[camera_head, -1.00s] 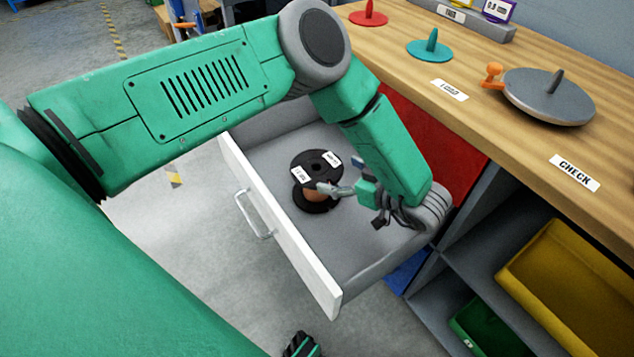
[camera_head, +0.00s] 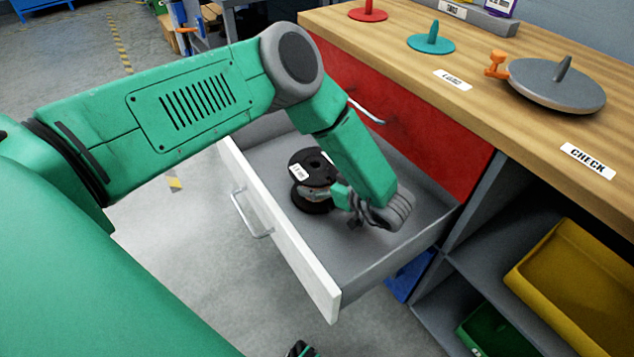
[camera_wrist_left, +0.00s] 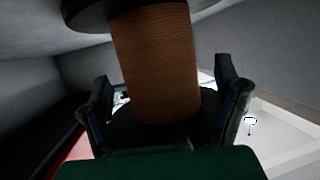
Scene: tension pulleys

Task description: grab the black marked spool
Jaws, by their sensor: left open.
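The black spool (camera_head: 309,163) with white labels on its top flange stands upright in the open drawer (camera_head: 385,247). My left gripper (camera_head: 325,193) is inside the drawer at the spool's right side, and its fingers are partly hidden by the spool and the wrist. In the left wrist view the spool's brown wound core (camera_wrist_left: 158,65) fills the middle. The two open fingers of my left gripper (camera_wrist_left: 165,100) stand on either side of the core, with gaps showing. A small dark part of my right gripper (camera_head: 302,350) shows at the bottom edge.
The drawer's white front (camera_head: 285,240) with a handle faces left. A red panel (camera_head: 415,135) is behind it. The wooden bench (camera_head: 480,120) holds a grey disc (camera_head: 555,88), a teal spindle (camera_head: 431,42) and a red spindle (camera_head: 368,13). A yellow bin (camera_head: 575,280) sits on the lower shelf.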

